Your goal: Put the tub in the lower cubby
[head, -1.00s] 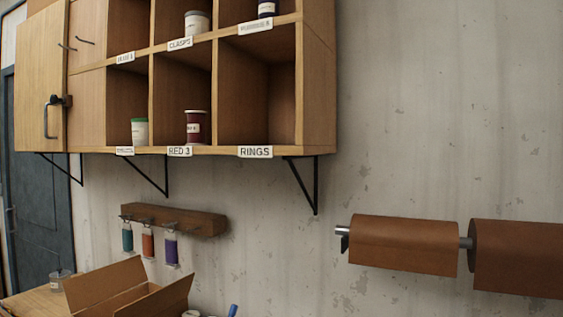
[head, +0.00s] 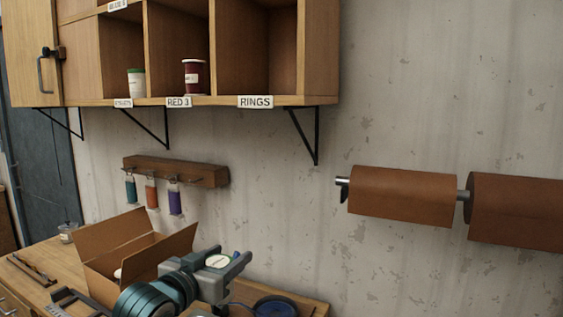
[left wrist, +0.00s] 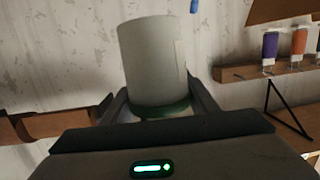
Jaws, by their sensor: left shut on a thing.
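My left gripper (head: 217,268) is low in the head view, in front of the bench, shut on a white tub with a green-rimmed top (head: 218,261). In the left wrist view the tub (left wrist: 153,65) is pale with a green band, between the fingers of the gripper (left wrist: 155,108). That view appears upside down. The lower cubby row is above and behind the gripper. The RINGS cubby (head: 256,50) looks empty. A dark red tub (head: 195,77) stands in the RED 3 cubby, and a white tub with green lid (head: 137,83) in the cubby left of it. My right gripper is not in view.
An open cardboard box (head: 125,245) stands on the bench (head: 38,258) beside my left arm. A rack (head: 177,171) with hanging coloured vials is below the cabinet. Brown rolls (head: 403,196) hang at right. Black brackets support the cabinet. The wall between is clear.

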